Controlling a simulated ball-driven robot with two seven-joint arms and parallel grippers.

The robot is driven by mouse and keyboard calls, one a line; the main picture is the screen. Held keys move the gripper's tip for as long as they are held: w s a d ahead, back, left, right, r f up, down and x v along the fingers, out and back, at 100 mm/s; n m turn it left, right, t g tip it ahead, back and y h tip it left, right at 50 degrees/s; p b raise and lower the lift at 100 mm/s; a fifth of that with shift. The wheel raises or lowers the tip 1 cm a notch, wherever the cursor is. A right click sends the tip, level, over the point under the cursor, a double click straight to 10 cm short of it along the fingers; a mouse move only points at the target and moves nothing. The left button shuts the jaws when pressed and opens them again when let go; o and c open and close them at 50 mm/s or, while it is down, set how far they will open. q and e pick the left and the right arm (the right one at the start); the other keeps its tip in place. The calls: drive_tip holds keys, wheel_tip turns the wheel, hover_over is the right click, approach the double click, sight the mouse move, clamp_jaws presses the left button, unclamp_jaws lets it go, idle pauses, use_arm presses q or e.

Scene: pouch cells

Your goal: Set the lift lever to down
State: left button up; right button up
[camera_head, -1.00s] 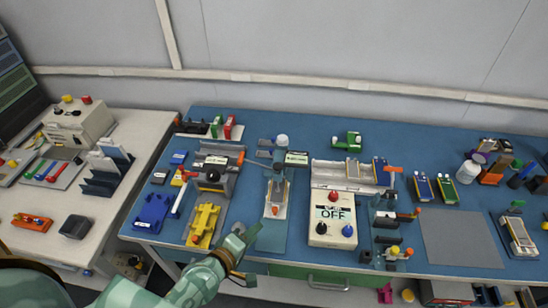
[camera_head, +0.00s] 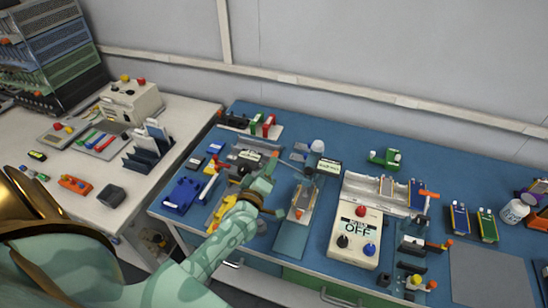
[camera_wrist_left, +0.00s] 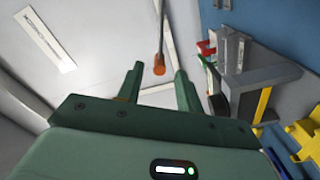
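My left gripper (camera_head: 268,168) is over the blue bench, just left of a small press-like fixture (camera_head: 328,166) with a white label. In the left wrist view the two green fingers of this gripper (camera_wrist_left: 157,72) are apart with a gap between them. A thin metal lever with an orange tip (camera_wrist_left: 159,69) shows in that gap, its tip seemingly beyond the fingers and not gripped. I take it as the lift lever; its base is out of that view. In the head view the gripper hides that spot. My right gripper is not in view.
A cream control box (camera_head: 355,236) reading OFF stands right of the fixture. A yellow holder (camera_head: 222,212) and a blue holder (camera_head: 182,194) lie left of my gripper. A grey mat (camera_head: 490,276) lies at right. In the wrist view, a grey fixture (camera_wrist_left: 262,78) stands close at right.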

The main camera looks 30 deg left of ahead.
sight(274, 154)
use_arm(q)
drive_tip(key=b+x, duration=0.1)
drive_tip(key=x, duration=0.4)
drive_tip(key=shift+w, duration=0.25)
drive_tip(key=shift+c, duration=0.4)
clamp_jaws()
drive_tip(key=shift+f+n+b, duration=0.7)
drive_tip(key=shift+f+n, duration=0.2)
drive_tip(key=shift+n, duration=0.45)
drive_tip(key=shift+f+n+b, duration=0.75)
drive_tip(key=shift+f+n, duration=0.2)
drive_tip(key=shift+n, duration=0.45)
drive_tip(key=shift+f+n+b, duration=0.7)
drive_tip(key=shift+f+n, duration=0.2)
drive_tip(key=shift+n, duration=0.45)
drive_tip(key=shift+s+d, duration=0.1)
